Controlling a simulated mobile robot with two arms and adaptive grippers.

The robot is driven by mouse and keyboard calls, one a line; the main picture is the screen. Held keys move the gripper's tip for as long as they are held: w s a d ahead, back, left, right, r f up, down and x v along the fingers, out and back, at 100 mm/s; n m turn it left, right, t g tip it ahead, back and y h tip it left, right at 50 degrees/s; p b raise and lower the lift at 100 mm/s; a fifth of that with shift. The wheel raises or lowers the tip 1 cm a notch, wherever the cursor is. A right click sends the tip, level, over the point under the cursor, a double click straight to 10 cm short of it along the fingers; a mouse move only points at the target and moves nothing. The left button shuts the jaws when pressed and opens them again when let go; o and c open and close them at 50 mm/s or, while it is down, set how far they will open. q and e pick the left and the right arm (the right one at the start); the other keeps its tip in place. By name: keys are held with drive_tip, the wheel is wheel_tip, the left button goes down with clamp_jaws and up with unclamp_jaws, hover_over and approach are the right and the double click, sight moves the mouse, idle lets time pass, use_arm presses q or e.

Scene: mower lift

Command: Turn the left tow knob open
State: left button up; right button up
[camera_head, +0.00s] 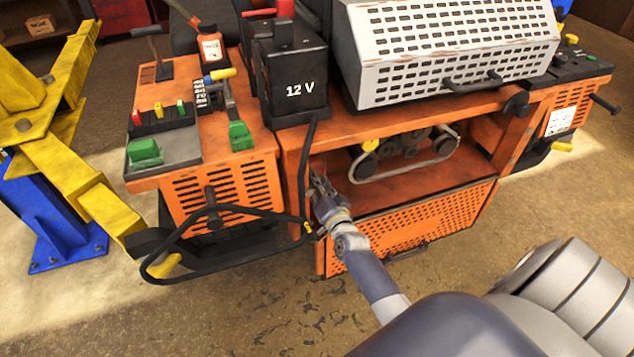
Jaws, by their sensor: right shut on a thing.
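The orange mower (285,152) stands with its rear compartment open towards me. My right gripper (318,183) reaches in at the left side of this opening, beside the left frame post. It is shut on a small part there, which looks to be the left tow knob; my fingers hide nearly all of it, so its turn angle cannot be told. My left gripper is not in view.
A perforated orange panel (420,228) hangs below the opening. A black 12 V battery (290,75) stands above. A yellow-and-blue lift (60,150) is at the left.

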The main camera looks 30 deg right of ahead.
drive_tip(key=shift+f, duration=0.1)
idle(0.3)
drive_tip(key=o, duration=0.8)
drive_tip(key=shift+s, duration=0.1)
drive_tip(key=v, duration=1.2)
